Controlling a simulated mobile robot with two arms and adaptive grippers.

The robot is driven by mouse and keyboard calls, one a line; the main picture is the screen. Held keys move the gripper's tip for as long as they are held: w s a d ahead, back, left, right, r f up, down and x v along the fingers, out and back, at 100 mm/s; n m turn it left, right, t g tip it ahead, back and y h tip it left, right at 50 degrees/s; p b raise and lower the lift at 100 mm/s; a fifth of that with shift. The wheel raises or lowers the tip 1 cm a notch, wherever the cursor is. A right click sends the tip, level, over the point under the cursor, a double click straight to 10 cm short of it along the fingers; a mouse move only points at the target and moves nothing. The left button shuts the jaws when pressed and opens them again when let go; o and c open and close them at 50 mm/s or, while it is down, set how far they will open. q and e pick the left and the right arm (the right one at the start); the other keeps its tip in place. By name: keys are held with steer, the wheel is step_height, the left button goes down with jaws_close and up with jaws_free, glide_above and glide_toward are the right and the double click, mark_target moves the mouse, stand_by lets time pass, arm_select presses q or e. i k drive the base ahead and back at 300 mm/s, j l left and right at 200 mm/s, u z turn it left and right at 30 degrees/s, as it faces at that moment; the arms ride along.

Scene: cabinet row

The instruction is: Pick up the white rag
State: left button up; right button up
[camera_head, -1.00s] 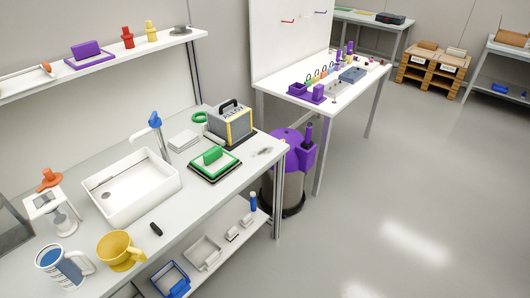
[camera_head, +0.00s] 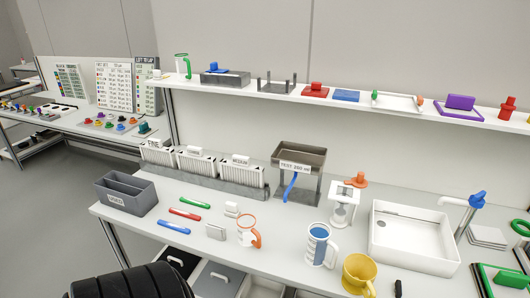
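No clearly recognisable white rag shows. A flat, pale, layered square stack (camera_head: 488,237) lies on the bench right of the white sink (camera_head: 415,242); I cannot tell whether it is cloth. Nothing holds it. Neither of my grippers is in view. A black ribbed shape at the bottom left edge is cut off by the frame.
The bench (camera_head: 270,253) holds a grey bin (camera_head: 126,195), red, green and blue pens, a blue-and-white mug (camera_head: 318,246), a yellow mug (camera_head: 358,275) and a metal stand (camera_head: 298,172). A loaded shelf (camera_head: 340,104) hangs above. Open floor lies left.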

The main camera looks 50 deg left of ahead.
mark_target(214, 232)
steer(key=u, duration=2.1)
steer(key=i+j, duration=0.15)
steer(key=j, duration=0.15)
steer(key=i+j+z, duration=0.15)
steer(key=j, duration=0.15)
steer(key=i+j, duration=0.15)
steer(key=j, duration=0.2)
steer(key=i+j+z, duration=0.1)
steer(key=j, duration=0.2)
steer(key=i, duration=0.05)
